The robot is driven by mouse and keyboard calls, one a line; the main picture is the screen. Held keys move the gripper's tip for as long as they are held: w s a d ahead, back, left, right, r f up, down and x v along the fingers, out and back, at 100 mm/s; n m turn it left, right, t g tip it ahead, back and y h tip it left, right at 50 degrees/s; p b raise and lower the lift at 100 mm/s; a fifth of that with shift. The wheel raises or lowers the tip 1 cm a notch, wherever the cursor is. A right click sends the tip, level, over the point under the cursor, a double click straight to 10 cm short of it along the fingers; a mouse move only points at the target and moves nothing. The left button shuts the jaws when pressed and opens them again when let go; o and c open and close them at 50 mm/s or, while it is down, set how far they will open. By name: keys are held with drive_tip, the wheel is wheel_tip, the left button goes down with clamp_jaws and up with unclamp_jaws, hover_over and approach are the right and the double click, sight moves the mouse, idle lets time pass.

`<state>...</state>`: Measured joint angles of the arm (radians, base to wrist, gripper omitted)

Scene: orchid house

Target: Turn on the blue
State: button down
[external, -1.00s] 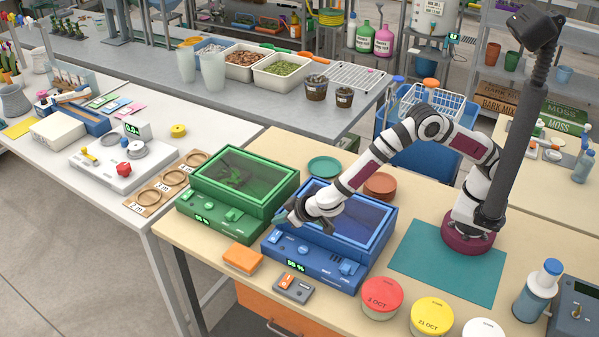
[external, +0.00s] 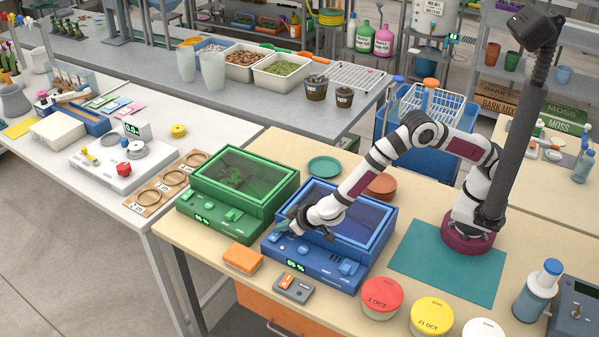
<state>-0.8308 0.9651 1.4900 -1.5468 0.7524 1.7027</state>
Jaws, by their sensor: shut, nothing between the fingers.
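The blue box (external: 383,240) stands on the wooden bench with a tinted clear lid. Its sloping front panel has a lit green display (external: 296,266), a small orange light (external: 282,247) at the left and a pale blue switch (external: 348,267) at the right. The display digits are small and seem to read 65 %. My gripper (external: 284,229) is shut and empty. It is low at the panel's left end, over or touching a control there; I cannot tell which. The gripper hides that part of the panel. The lid's inside looks deep blue.
A similar green box (external: 285,205) stands close on the left. An orange block (external: 243,258) and a small grey two-button unit (external: 294,288) lie in front. Lidded tubs, red (external: 382,293) and yellow (external: 432,315), stand at front right. A teal mat (external: 420,273) lies under my base.

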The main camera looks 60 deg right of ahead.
sight(282, 238)
drive_tip(key=shift+a+r, duration=0.3)
drive_tip(key=shift+a, duration=0.4)
drive_tip(key=shift+r, duration=0.1)
drive_tip(key=r, duration=0.4)
drive_tip(key=shift+s+d+r, duration=0.25)
drive_tip(key=shift+d+r, duration=0.05)
drive_tip(key=d+v, duration=0.1)
drive_tip(key=v, duration=0.8)
drive_tip(key=shift+d, duration=0.4)
